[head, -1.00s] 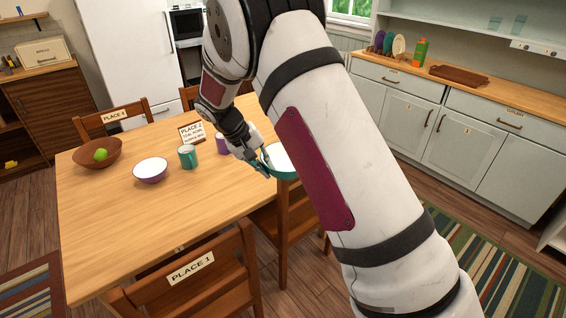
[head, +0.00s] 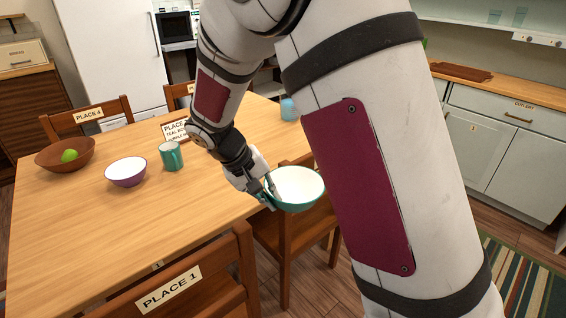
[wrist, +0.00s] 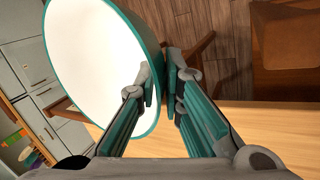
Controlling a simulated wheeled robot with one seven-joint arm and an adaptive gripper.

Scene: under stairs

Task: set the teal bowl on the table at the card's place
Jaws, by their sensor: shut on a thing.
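The teal bowl (head: 297,190), white inside, is held by its rim in my gripper (head: 268,192), by the table's right edge and above a chair. In the wrist view, the bowl (wrist: 95,60) fills the upper left, with its rim between the two fingers of my gripper (wrist: 158,88). The bowl looks roughly level in the head view. The card (head: 174,131) stands on the wooden table (head: 100,215) towards the back. Its first line starts with "PLACE"; my arm covers its right part, and the smaller writing is hard to read.
A teal mug (head: 170,157), a purple bowl (head: 126,172) and a brown bowl (head: 65,153) with a green fruit stand left of the card. A blue cup (head: 289,109) stands at the far right. Chair backs, including PLACE 1 (head: 168,288), ring the table. The front tabletop is clear.

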